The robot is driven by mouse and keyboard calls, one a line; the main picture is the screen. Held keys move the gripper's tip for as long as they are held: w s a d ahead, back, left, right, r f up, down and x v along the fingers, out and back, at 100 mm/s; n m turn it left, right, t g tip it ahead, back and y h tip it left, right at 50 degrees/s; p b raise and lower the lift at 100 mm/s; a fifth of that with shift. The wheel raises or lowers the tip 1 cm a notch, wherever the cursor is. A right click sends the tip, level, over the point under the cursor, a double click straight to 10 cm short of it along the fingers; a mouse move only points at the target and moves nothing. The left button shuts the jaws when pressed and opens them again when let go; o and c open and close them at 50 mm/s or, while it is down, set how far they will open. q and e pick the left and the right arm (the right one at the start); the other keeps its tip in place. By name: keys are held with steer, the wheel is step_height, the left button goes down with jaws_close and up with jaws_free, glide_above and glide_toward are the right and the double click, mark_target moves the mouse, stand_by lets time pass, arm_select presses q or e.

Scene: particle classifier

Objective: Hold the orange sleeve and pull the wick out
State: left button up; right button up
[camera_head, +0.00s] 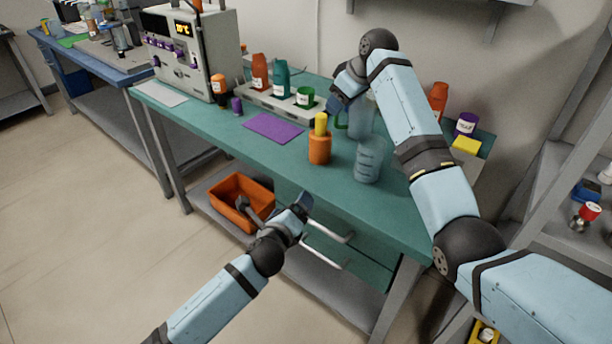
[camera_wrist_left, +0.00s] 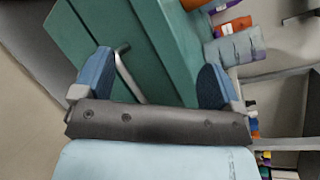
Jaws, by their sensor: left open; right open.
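The orange sleeve (camera_head: 319,151) stands upright on the green bench top, with the yellow wick (camera_head: 321,123) sticking up out of it. My right gripper (camera_head: 337,103) is open above the bench, behind and slightly right of the wick, apart from it; its fingertips are hard to make out. My left gripper (camera_head: 303,203) is low in front of the bench edge, below the sleeve and apart from it. In the left wrist view its two blue fingers (camera_wrist_left: 153,70) are wide apart, with nothing held between them.
A drawer handle (camera_head: 325,230) is close to my left gripper and shows behind its fingers (camera_wrist_left: 128,78). A clear beaker (camera_head: 368,160) stands right of the sleeve. A purple mat (camera_head: 272,128) lies left of it. An orange bin (camera_head: 240,190) sits on the lower shelf.

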mark_target(318, 150)
arm_select(q)
steer(key=w+d+r+m, duration=0.1)
steer(key=w+d+m, duration=0.1)
steer(key=w, duration=0.4)
steer(key=w+d+r+m+t, duration=0.1)
steer(key=w+d+r+m, duration=0.1)
steer(key=w+m, duration=0.2)
steer(key=w+d+r+m, duration=0.2)
steer(key=w+m, duration=0.1)
steer(key=w, duration=0.6)
steer(key=shift+w+d+r+t+h, duration=0.2)
steer(key=shift+t+h, duration=0.1)
steer(key=shift+t, duration=0.1)
steer(key=shift+s, duration=0.1)
steer(key=c, duration=1.5)
